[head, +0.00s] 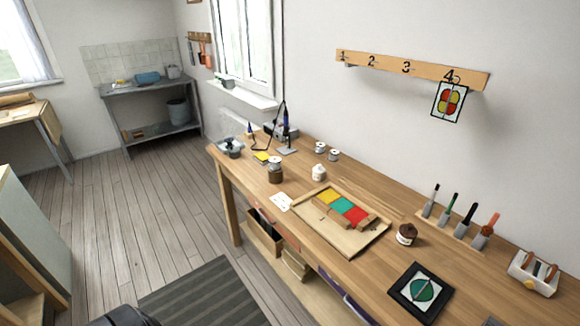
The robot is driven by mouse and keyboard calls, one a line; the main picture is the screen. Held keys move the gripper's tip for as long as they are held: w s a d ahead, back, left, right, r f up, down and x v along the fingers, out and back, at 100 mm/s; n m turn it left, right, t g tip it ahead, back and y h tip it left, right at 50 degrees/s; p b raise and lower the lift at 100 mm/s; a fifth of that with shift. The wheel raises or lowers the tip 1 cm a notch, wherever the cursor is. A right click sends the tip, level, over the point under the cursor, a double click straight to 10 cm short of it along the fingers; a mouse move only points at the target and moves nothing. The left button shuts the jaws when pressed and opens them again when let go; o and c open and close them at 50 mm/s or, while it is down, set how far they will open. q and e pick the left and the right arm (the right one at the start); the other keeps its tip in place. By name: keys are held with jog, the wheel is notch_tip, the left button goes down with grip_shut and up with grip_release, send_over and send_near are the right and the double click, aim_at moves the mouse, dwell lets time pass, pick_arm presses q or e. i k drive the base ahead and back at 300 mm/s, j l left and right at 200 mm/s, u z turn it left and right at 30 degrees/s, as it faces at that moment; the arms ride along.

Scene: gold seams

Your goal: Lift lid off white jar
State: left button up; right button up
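A small white jar (318,174) stands upright on the long wooden workbench (385,190), just behind the wooden tray. Its narrower top looks like a lid seated on it, but it is too small to make out the seam. Neither of my grippers can be made out in the head view, and nothing touches the jar.
A wooden tray (320,232) with coloured tiles lies in front of the jar. A brown jar (275,175) stands to its left, and two small pale pots (334,155) stand behind.

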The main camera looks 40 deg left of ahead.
aim_at(319, 169)
jog(key=u, duration=0.9)
jog(key=z, duration=0.3)
